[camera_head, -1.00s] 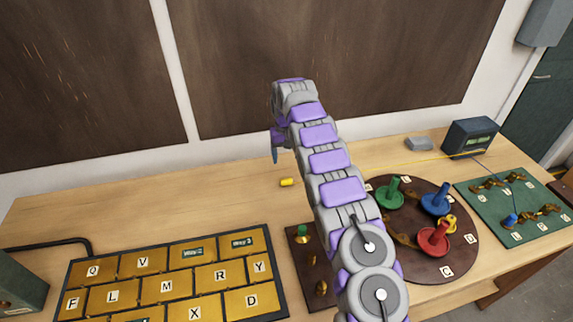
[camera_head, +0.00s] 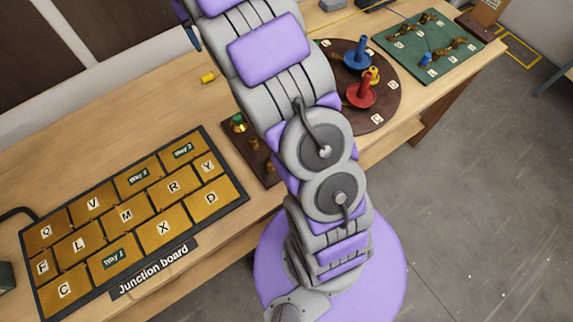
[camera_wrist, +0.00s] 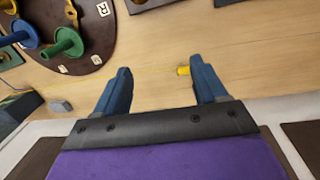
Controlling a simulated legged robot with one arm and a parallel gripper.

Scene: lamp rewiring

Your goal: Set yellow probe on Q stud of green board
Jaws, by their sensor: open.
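The yellow probe (camera_head: 208,77) lies on the bench, left of my arm in the head view. In the wrist view it (camera_wrist: 183,70) shows just inside the right fingertip, with a thin yellow lead running left from it. My gripper (camera_wrist: 162,75) is open with nothing held; whether the fingers are level with the probe I cannot tell. The head view cuts off most of the gripper at the top. The green board (camera_head: 447,68) lies at the right end of the bench with brass fittings and letter labels. The Q label is too small to make out there.
A blue probe (camera_head: 425,61) stands on the green board. A round brown board (camera_head: 385,108) with red and blue spools is left of it. The junction board (camera_head: 130,215) fills the front left. A small brown board (camera_head: 262,172) is partly behind my arm.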

